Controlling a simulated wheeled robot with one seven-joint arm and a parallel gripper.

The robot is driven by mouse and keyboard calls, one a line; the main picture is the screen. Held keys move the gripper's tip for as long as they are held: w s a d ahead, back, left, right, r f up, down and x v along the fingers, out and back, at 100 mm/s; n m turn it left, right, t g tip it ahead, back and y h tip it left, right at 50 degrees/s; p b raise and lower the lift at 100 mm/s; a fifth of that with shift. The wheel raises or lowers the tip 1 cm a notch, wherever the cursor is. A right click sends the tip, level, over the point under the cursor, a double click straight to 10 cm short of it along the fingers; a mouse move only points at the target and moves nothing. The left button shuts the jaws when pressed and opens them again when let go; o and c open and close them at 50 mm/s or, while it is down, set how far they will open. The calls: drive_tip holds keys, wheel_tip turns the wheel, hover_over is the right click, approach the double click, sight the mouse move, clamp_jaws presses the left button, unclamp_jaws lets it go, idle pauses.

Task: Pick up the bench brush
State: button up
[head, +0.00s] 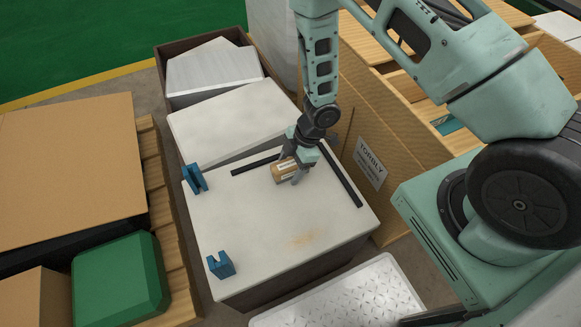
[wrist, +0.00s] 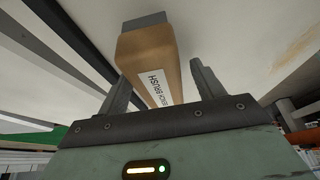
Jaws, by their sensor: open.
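The bench brush (head: 286,170) is a tan block with a white label, lying on the white top of the jig table (head: 230,215). In the wrist view the brush (wrist: 150,60) shows its label lettering and a grey far end. My gripper (head: 292,168) is over the brush, pointing down. In the wrist view my gripper (wrist: 160,72) is open, with one finger to each side of the brush and a visible gap at the right finger. Whether the left finger touches it I cannot tell. The near end of the brush is hidden behind the gripper body.
Two black strips (head: 341,177) edge the table top behind and right of the brush. Blue blocks (head: 220,265) stand along its left side. A large cardboard box (head: 375,165) stands close on the right. The table's front middle is clear except for a brown stain.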

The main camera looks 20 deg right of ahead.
sight(291, 163)
drive_tip(key=shift+c, duration=0.4)
drive_tip(key=c, duration=1.1)
wheel_tip(291, 163, up, 11)
drive_tip(key=p, duration=0.2)
drive_tip(key=shift+f+p, duration=0.2)
drive_tip(key=shift+p, duration=0.2)
